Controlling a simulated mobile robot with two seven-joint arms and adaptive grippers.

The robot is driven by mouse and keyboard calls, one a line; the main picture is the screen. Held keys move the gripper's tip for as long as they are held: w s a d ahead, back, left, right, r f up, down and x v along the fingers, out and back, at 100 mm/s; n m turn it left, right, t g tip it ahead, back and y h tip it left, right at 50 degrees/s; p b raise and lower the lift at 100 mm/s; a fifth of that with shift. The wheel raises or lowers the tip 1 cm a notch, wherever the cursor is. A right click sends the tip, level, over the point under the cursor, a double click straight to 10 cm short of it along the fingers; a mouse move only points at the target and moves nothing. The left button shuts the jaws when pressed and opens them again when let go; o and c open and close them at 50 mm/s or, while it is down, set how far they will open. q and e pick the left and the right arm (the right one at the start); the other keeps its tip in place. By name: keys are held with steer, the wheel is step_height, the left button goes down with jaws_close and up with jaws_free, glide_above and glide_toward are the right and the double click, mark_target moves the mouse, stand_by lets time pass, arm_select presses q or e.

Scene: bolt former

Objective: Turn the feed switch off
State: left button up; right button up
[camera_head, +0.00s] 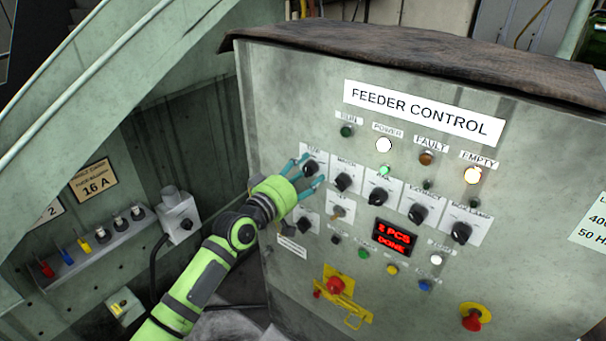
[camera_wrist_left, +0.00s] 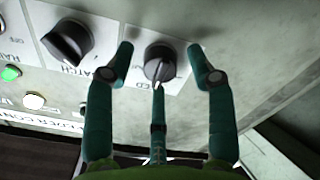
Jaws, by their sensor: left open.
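The feed switch (camera_head: 311,168) is a black rotary knob on a white plate at the upper left of the feeder control panel. It also shows in the left wrist view (camera_wrist_left: 160,65), its label partly hidden. Its pale pointer line faces down in that view; I cannot read which setting that is. My left gripper (camera_head: 311,171) has teal fingers and is open in front of the knob. In the left wrist view the gripper (camera_wrist_left: 160,58) has one finger on each side of the knob and a third below it. Contact is not clear. My right gripper is out of view.
The neighbouring knob (camera_head: 343,182) is close on the right of the feed switch. Below are a key switch (camera_head: 338,212), a red display (camera_head: 393,236) reading "2 PCS DONE" and a red button (camera_head: 335,286) in a yellow guard. A grey box (camera_head: 177,214) stands left of my arm.

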arm_select(q)
steer(key=shift+s, duration=0.1)
steer(key=v, duration=1.2)
